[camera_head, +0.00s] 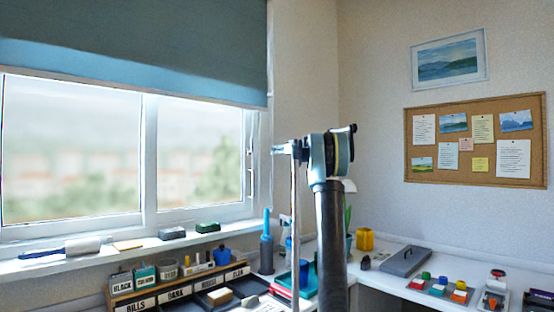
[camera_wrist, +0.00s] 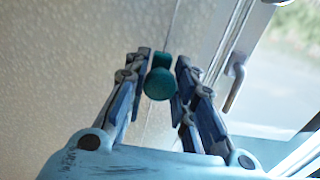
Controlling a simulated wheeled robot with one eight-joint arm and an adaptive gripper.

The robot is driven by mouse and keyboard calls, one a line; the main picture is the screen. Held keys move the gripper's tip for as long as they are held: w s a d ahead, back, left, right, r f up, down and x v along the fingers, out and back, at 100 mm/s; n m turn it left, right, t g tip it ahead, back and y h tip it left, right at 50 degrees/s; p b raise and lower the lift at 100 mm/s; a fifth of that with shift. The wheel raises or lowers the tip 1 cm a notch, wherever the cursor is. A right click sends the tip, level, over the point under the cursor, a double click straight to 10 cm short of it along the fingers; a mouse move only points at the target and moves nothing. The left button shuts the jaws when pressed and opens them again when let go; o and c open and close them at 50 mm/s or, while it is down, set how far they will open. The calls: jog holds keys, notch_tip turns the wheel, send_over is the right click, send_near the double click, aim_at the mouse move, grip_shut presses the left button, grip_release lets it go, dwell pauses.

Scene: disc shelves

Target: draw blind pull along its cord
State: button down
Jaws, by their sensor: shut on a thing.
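The blind pull (camera_wrist: 159,82) is a small teal knob with a rounded end in the wrist view. My gripper (camera_wrist: 161,78) is shut on it, one finger on each side. A thin cord (camera_wrist: 174,30) runs from the pull towards the top of the picture. In the head view my gripper (camera_head: 284,148) is beside the right edge of the window, and I cannot make out the pull there. The blue-teal blind (camera_head: 135,50) covers the upper part of the window, with its lower edge above the panes.
The window (camera_head: 147,150) has a handle (camera_wrist: 236,80) on its frame, near my gripper in the wrist view. Below are the sill with small items, a labelled organizer (camera_head: 180,287) and a white desk (camera_head: 385,283). A cork board (camera_head: 475,140) hangs on the right wall.

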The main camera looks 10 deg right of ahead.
jog(key=shift+d, duration=0.1)
jog(key=c, duration=1.3)
grip_release()
jog(key=shift+w, duration=0.1)
jog(key=v, duration=1.2)
jog(key=shift+f, duration=0.1)
